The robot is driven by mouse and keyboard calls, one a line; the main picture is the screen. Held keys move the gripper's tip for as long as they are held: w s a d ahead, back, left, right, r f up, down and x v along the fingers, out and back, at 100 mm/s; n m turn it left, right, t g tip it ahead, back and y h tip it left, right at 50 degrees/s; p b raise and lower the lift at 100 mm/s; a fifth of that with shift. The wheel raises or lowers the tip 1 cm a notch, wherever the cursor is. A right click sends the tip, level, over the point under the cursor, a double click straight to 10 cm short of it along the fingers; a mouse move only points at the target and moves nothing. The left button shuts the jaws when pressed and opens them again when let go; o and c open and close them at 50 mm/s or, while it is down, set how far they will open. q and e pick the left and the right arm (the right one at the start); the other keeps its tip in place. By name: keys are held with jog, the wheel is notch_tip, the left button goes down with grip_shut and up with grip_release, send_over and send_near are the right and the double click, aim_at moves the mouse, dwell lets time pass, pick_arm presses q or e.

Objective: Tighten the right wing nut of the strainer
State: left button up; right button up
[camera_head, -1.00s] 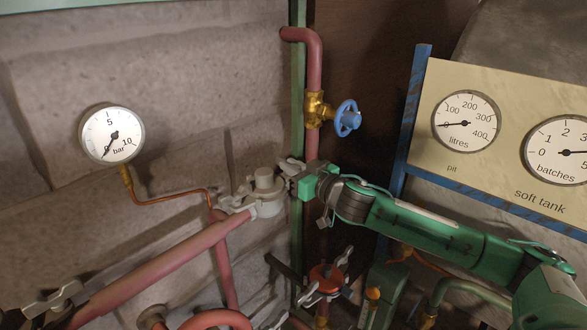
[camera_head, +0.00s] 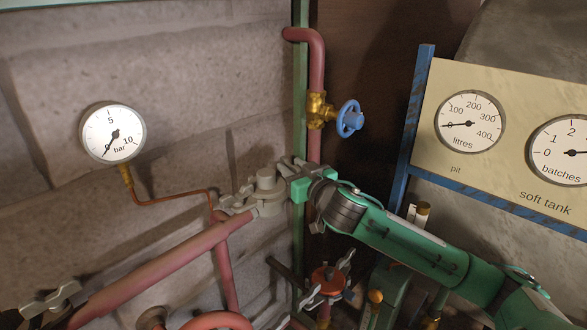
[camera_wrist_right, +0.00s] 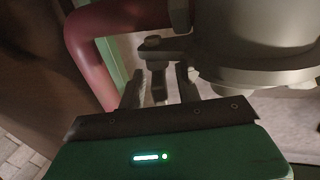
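The grey strainer (camera_head: 266,190) sits on the red pipe in the middle of the head view. Its body also fills the upper right of the right wrist view (camera_wrist_right: 262,45). The right wing nut (camera_wrist_right: 157,62) is at the strainer's side lug in the wrist view; in the head view I cannot separate it clearly from the grey fingers. My right gripper (camera_head: 287,170) is at the strainer's right side. In the wrist view its two fingers (camera_wrist_right: 159,92) stand apart on either side of the wing nut's stem, with gaps showing. My left gripper is not in view.
A blue handwheel valve (camera_head: 349,119) is on the upright pipe above my right gripper. A red clamp with grey wings (camera_head: 328,281) is below. A pressure gauge (camera_head: 113,133) hangs at left, and the tank gauge panel (camera_head: 515,140) stands at right.

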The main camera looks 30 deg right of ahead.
jog(key=s+b, duration=0.4)
jog(key=s, duration=0.9)
jog(key=shift+s+d+b, duration=0.4)
jog(key=shift+d, duration=0.05)
